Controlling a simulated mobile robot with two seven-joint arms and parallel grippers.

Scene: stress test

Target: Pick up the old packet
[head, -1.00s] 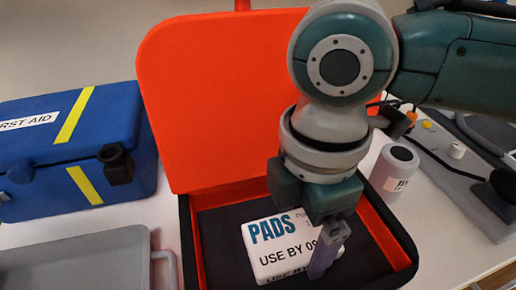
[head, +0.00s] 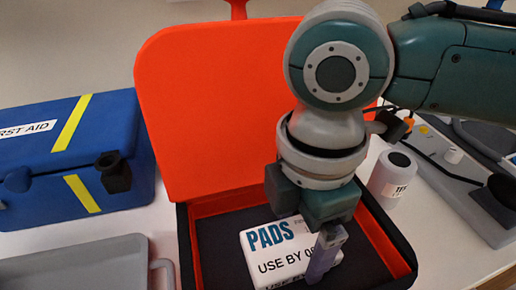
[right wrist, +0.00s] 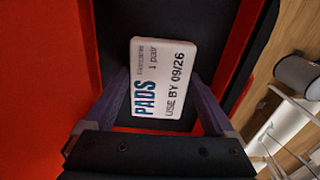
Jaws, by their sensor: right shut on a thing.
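The packet (head: 274,251) is a white box lettered "PADS" and "USE BY 09/26"; it also shows in the right wrist view (right wrist: 160,75). It is in the dark-lined bottom of an open orange case (head: 222,102). My right gripper (head: 322,255) reaches down into the case, and its purple fingers are shut on the packet, one on each side in the right wrist view (right wrist: 155,100). In the head view the near finger hides the packet's right end. I cannot tell whether the packet is clear of the case floor. My left gripper is not in view.
A blue first aid box (head: 70,155) stands left of the case, with a grey tray (head: 75,265) in front of it. A white labelled bottle (head: 394,175) stands close to the case's right side. A grey device with cables (head: 455,175) lies further right.

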